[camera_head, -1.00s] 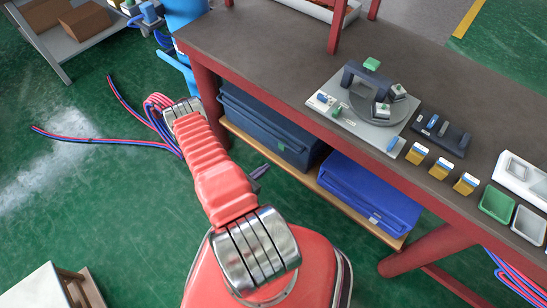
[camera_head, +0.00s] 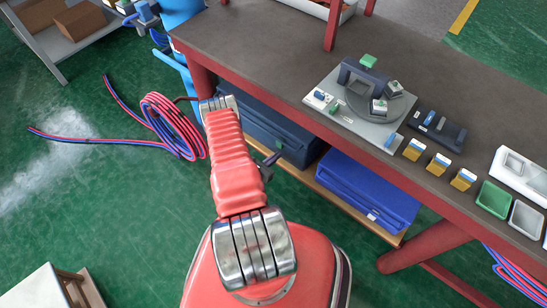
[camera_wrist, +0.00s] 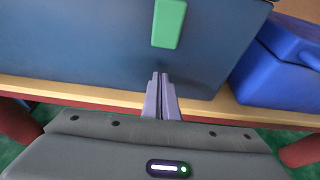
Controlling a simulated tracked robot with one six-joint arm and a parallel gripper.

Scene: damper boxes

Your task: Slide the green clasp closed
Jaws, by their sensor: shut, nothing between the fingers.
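A green clasp (camera_wrist: 169,22) sits upright on the dark blue face of a box (camera_wrist: 70,45) in the wrist view. The clasp's top end is cut off by the frame edge. My gripper (camera_wrist: 161,80) is shut and empty, with its two fingers together below the clasp and apart from it in the picture. In the head view my gripper (camera_head: 271,159) is small and partly hidden behind my red arm, in front of the dark blue box (camera_head: 290,143) under the bench.
A bright blue box (camera_head: 365,190) stands to the right on the same wooden shelf (camera_head: 325,201). The bench top (camera_head: 250,50) above carries a grey plate (camera_head: 376,135) with fixtures, yellow-and-white blocks and trays. Pink-blue cables (camera_head: 172,125) lie on the green floor at left.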

